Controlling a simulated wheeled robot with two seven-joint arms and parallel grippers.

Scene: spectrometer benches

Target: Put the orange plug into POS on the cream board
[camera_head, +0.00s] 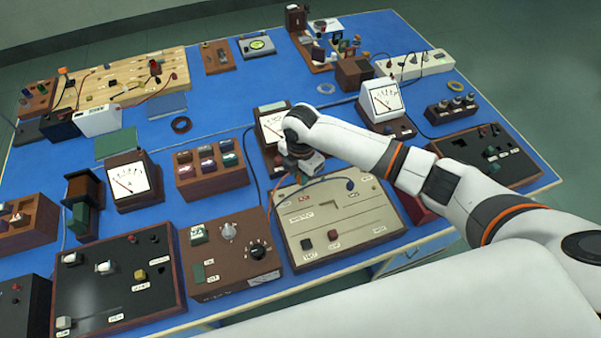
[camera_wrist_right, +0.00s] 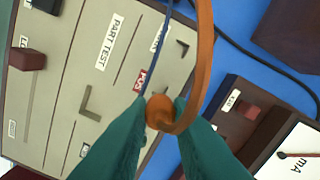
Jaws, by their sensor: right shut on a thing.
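The cream board (camera_head: 343,222) lies on the blue bench at the near right in the head view. It fills the left of the right wrist view (camera_wrist_right: 50,110). My right gripper (camera_head: 299,172) is over the board's back left edge. In the right wrist view its teal fingertips (camera_wrist_right: 160,118) are shut on the orange plug (camera_wrist_right: 160,110), whose orange lead loops upward. The red POS label (camera_wrist_right: 139,80) is just beyond the plug. The POS socket itself is hidden by the plug, fingers or leads. My left gripper is not in view.
A blue lead (camera_wrist_right: 158,45) crosses the board beside the plug; its dark blue end (camera_head: 350,184) shows in the head view. A brown block (camera_wrist_right: 27,57) sits on the board. A meter (camera_head: 272,125) stands behind, and a brown box with knobs (camera_head: 229,255) stands left.

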